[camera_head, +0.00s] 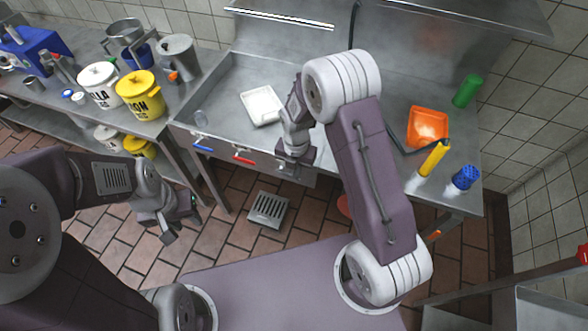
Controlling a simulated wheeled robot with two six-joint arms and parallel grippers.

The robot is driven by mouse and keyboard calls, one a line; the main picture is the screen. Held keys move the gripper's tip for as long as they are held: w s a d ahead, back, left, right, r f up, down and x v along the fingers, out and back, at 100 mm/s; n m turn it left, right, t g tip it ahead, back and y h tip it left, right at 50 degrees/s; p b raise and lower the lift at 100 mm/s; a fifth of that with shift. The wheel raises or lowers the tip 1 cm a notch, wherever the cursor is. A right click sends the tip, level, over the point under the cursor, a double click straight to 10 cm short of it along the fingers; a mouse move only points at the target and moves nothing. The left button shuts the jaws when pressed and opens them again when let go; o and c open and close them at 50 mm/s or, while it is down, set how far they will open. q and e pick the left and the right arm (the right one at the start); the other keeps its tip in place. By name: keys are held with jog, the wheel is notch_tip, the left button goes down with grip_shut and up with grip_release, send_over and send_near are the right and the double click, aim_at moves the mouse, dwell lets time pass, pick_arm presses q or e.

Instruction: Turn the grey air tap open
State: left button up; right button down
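The front panel (222,153) below the steel counter carries a tap with a blue handle (202,147) and a tap with a red handle (243,160). I cannot make out the grey air tap clearly; the panel to the right of the red handle is partly covered by my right gripper (294,160). That gripper points down at the counter's front edge, close to the panel. Its fingers are too small and hidden to tell whether they are apart or touch a tap. My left gripper (182,226) hangs over the floor left of centre, fingers apart and empty.
A white tray (261,105) lies in the counter's recess. An orange container (427,126), a yellow cylinder (434,158), a blue cup (465,177) and a green cylinder (467,91) stand at the right. White and yellow pots (141,95) stand at the left. The floor below the panel has a drain grate (269,208).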

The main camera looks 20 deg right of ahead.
jog(key=shift+s+d+f, duration=0.15)
jog(key=shift+d+f, duration=0.05)
jog(key=shift+f, duration=0.4)
jog(key=shift+s+d+f, duration=0.1)
jog(key=shift+d+f, duration=0.05)
jog(key=shift+f, duration=1.35)
